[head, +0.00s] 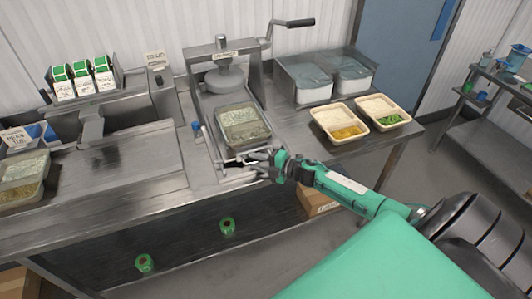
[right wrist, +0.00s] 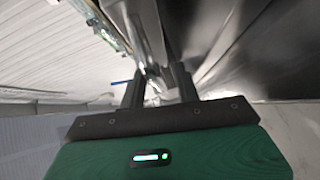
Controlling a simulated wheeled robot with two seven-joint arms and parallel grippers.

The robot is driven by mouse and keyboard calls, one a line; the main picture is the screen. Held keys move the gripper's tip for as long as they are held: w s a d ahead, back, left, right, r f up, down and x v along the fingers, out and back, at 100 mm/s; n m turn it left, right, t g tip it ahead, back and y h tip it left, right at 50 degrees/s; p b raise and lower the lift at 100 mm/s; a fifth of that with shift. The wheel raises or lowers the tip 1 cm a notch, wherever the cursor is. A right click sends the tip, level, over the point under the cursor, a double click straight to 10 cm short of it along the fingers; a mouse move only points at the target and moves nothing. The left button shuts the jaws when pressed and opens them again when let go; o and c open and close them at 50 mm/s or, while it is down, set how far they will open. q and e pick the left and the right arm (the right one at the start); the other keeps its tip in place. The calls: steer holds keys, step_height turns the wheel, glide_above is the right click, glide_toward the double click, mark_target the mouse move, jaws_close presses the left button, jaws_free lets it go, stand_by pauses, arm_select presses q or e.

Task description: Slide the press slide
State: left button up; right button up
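The press (head: 221,60) stands at the back middle of the steel bench, with a round plate under its frame. Its metal slide (head: 204,112) extends towards the front of the bench. A clear tray (head: 243,125) with pale contents sits on the slide. My right gripper (head: 258,160) is at the slide's front end, close to its front bar (head: 232,160). In the right wrist view the fingers (right wrist: 160,90) are apart, with metal edges beyond and between them. I cannot tell whether they touch the bar. My left gripper is out of view.
Two cream containers (head: 340,136) with yellow and green food stand to the right. Clear-lidded bins (head: 305,85) are behind them. A crank handle (head: 293,23) sticks out right of the press.

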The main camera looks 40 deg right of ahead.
steer(key=b+v, duration=0.4)
steer(key=v, duration=0.9)
steer(key=shift+s+d, duration=0.25)
steer(key=shift+d, duration=0.05)
